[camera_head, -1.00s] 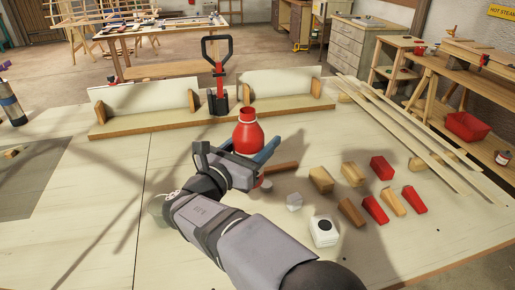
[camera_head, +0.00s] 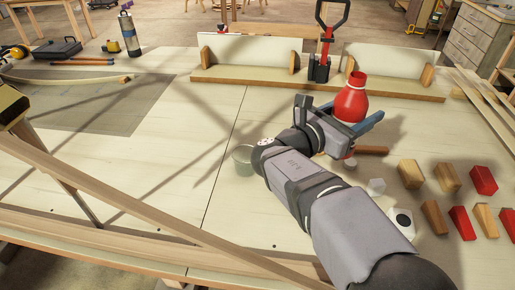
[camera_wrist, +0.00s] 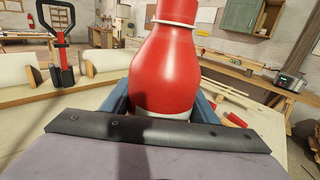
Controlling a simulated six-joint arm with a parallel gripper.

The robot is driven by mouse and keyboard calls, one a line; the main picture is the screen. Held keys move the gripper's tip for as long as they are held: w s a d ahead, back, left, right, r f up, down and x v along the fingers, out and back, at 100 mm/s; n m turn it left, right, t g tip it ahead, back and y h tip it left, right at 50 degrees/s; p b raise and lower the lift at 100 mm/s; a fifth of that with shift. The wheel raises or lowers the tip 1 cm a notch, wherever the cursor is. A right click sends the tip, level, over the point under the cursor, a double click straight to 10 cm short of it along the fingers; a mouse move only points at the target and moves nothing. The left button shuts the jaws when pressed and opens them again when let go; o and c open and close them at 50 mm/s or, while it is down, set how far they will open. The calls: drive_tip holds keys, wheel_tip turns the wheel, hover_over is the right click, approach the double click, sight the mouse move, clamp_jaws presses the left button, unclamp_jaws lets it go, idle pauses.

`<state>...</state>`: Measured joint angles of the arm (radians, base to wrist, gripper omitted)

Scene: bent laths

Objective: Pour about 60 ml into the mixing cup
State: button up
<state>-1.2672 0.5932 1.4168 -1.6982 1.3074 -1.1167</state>
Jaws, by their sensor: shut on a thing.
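A red bottle (camera_head: 351,98) with a narrower neck is upright in my gripper (camera_head: 354,125), above the workbench. The blue fingers are shut around its lower body. In the wrist view the bottle (camera_wrist: 165,75) fills the middle, with a pale band at the neck and a whitish band low down; its top is cut off. A small greyish, see-through cup (camera_head: 242,160), which may be the mixing cup, stands on the bench left of my wrist, partly hidden by my arm. The bottle is to the right of this cup and apart from it.
Wood and red blocks (camera_head: 447,178) lie at the right, near a white box with a black spot (camera_head: 400,221). A wooden form with pale panels (camera_head: 247,52) and a black-red clamp (camera_head: 320,68) stands behind. The bench left of the cup is mostly clear.

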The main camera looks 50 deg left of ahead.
drive_tip(key=shift+n+y, duration=0.3)
drive_tip(key=shift+y, duration=0.2)
drive_tip(key=f+b, duration=0.4)
drive_tip(key=b, duration=0.1)
drive_tip(key=f+b, duration=0.2)
drive_tip(key=b, duration=0.1)
drive_tip(key=shift+s, duration=0.35)
drive_tip(key=shift+a+f+y+b, duration=0.1)
drive_tip(key=shift+a+y+b, duration=0.2)
drive_tip(key=shift+b, duration=0.1)
drive_tip(key=s+a+f+n+g+y+b, duration=0.1)
drive_tip(key=s+a+f+n+g+y, duration=0.1)
drive_tip(key=a, duration=0.5)
drive_tip(key=s+a+f+n+g+y, duration=0.3)
drive_tip(key=s+a+f+n+y, duration=0.1)
drive_tip(key=y, duration=0.5)
drive_tip(key=shift+s+a+n+b, duration=0.4)
drive_tip(key=shift+s+a+n, duration=0.5)
drive_tip(key=shift+a+n, duration=0.5)
drive_tip(key=shift+a+p, duration=0.1)
drive_tip(key=shift+p, duration=0.3)
